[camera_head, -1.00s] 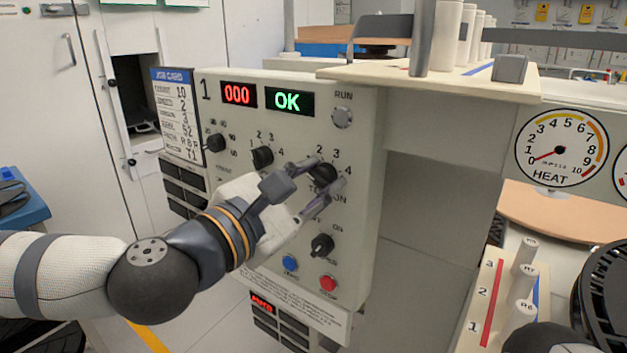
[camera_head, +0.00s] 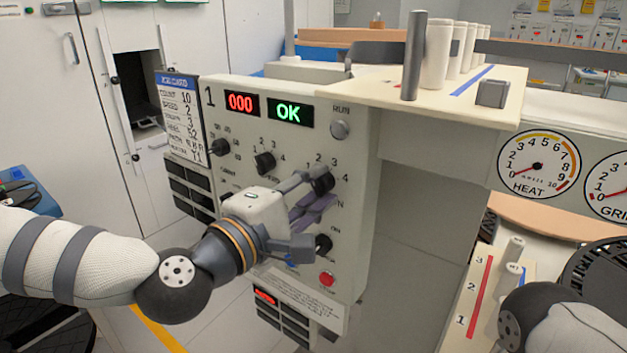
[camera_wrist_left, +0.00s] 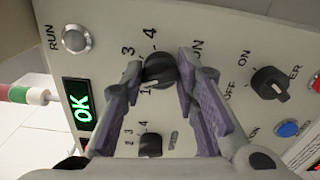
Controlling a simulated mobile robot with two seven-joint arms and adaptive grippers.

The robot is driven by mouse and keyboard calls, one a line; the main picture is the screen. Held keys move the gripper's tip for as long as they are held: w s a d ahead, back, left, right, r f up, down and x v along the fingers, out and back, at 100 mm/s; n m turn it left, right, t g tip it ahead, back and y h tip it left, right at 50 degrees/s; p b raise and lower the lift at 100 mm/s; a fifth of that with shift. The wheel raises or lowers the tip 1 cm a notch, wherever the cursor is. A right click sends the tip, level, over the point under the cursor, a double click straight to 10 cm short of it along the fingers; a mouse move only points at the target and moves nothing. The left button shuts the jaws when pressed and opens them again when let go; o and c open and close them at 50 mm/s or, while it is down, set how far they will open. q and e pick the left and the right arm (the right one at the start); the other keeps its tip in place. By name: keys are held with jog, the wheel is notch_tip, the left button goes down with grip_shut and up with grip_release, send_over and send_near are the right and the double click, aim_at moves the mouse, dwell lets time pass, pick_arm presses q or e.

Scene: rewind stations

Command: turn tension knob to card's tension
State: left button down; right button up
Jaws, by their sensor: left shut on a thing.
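The tension knob (camera_head: 322,183) is a small black dial on the light grey station panel (camera_head: 352,230), with numbers around it. It also shows in the left wrist view (camera_wrist_left: 160,68), between the two finger pads. My left gripper (camera_wrist_left: 160,78) is shut on it, the fingers on either side of the dial. In the head view the left gripper (camera_head: 314,194) partly covers the knob and its label. Its exact pointer direction is hard to read. The job card (camera_head: 181,117) hangs left of the panel; its tension line is too blurred to read. My right gripper is out of view.
The speed knob (camera_head: 265,162) is left of the tension knob. Below are another black knob (camera_head: 323,243) and a red button (camera_head: 327,279). The green OK display (camera_head: 288,112) and RUN button (camera_head: 340,129) are above. A shelf (camera_head: 450,98) juts out at upper right.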

pick_arm(q)
jog(key=m+p, duration=0.2)
jog(key=m, duration=0.3)
jog(key=shift+r+m, duration=0.1)
jog(key=shift+m, duration=0.2)
jog(key=shift+m+p, duration=0.75)
jog(key=shift+m, duration=0.75)
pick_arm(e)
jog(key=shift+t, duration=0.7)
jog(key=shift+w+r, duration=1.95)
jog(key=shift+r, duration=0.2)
pick_arm(q)
jog(key=shift+f+m, duration=0.2)
jog(key=shift+m, duration=0.1)
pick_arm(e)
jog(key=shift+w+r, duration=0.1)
pick_arm(q)
jog(key=c, duration=1.2)
grip_release()
jog(key=shift+c, duration=0.2)
jog(key=v, duration=1.2)
